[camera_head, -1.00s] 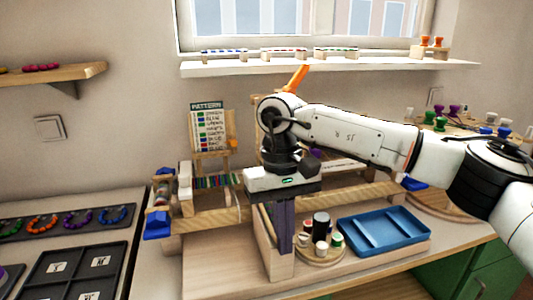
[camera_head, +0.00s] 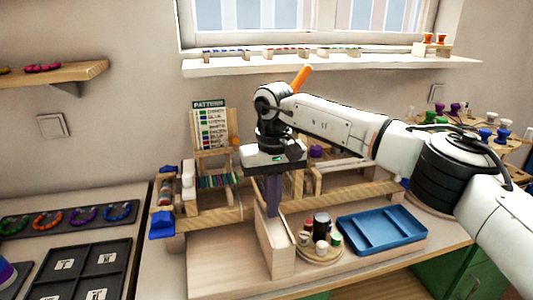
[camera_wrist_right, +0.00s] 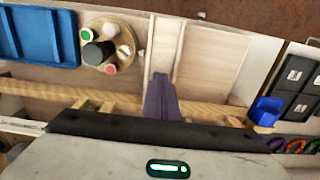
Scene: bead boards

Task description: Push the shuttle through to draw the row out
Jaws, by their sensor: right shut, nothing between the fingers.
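My right gripper (camera_head: 273,214) is shut and empty, its purple fingers pointing down in front of the wooden loom frame (camera_head: 225,217). In the right wrist view, the gripper (camera_wrist_right: 160,78) shows its fingers together over a pale wooden channel. Colored bead rows and threads (camera_head: 217,181) sit on the left part of the loom. A pattern board (camera_head: 210,128) stands behind them. I cannot make out the shuttle; my right arm and hand cover part of the loom. My left gripper is not in view.
A round wooden tray of small pots (camera_head: 321,250) and a blue tray (camera_head: 382,229) stand right of the gripper. A pale wooden box (camera_head: 279,258) is just below the fingers. A black sectioned tray (camera_head: 80,270) lies at left. A windowsill shelf (camera_head: 330,62) runs behind.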

